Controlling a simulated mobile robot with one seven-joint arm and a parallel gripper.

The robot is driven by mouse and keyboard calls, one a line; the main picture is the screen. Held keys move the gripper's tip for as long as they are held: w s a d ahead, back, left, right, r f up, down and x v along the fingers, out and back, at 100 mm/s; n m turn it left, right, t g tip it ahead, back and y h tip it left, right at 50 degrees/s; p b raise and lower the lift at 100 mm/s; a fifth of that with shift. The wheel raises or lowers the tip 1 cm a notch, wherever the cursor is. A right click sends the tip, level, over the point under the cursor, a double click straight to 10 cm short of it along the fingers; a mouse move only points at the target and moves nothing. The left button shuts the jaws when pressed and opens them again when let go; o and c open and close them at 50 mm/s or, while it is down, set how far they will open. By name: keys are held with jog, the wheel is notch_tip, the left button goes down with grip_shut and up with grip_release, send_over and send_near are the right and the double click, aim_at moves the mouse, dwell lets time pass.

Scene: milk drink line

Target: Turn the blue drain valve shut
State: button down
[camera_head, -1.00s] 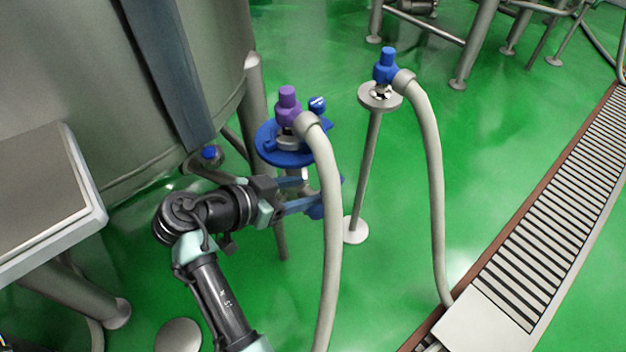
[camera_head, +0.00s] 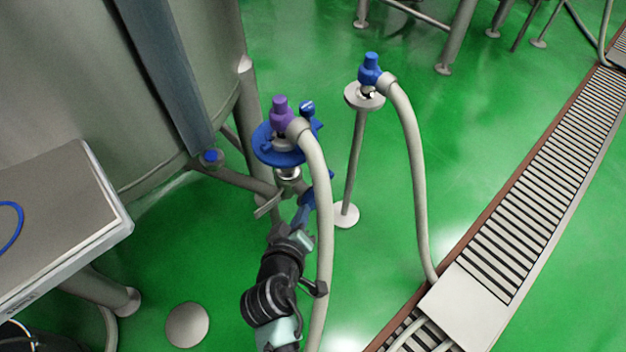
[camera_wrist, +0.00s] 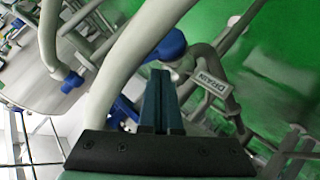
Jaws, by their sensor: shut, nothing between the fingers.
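My gripper (camera_head: 304,205) is low beneath the purple-capped fitting, pointing away from me; its fingers are together and empty. In the wrist view the closed fingers (camera_wrist: 160,100) point up the picture. A blue part (camera_wrist: 170,46), apparently the drain valve's handle, shows just beyond the fingertips, partly hidden behind the pale hose. I cannot tell whether the fingers touch it. A metal plate marked DRAIN (camera_wrist: 212,84) is right of the fingertips. In the head view the valve area is mostly hidden by the hose and my gripper; a metal piece (camera_head: 268,206) sticks out left of it.
The purple-capped fitting (camera_head: 282,112) sits above a blue disc (camera_head: 268,150). Its pale hose (camera_head: 322,230) hangs close beside my gripper. A blue-capped stand (camera_head: 369,72) is right. The tank (camera_head: 90,90) is left; a floor grating (camera_head: 530,190) runs right.

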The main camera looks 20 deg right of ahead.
aim_at(316, 190)
jog(key=s+a+r+n+t+y+p, duration=0.2)
jog(key=s+r+n+t+p, duration=0.1)
jog(key=s+r+n, duration=0.3)
jog(key=shift+n, duration=0.6)
jog(key=shift+s+d+f+b+x, duration=0.3)
jog(key=shift+b+x, duration=0.35)
jog(key=shift+x, duration=1.65)
jog(key=shift+s+d+f+b+x, duration=0.25)
jog(key=shift+d+b+x, duration=0.3)
jog(key=shift+x, duration=1.75)
jog(key=shift+s+d+f+b+x, duration=0.3)
jog(key=shift+b+x, duration=0.45)
jog(key=shift+x, duration=1.55)
jog(key=shift+w, duration=0.1)
jog(key=shift+w+p, duration=0.15)
jog(key=shift+p, duration=0.15)
jog(key=shift+d, duration=0.15)
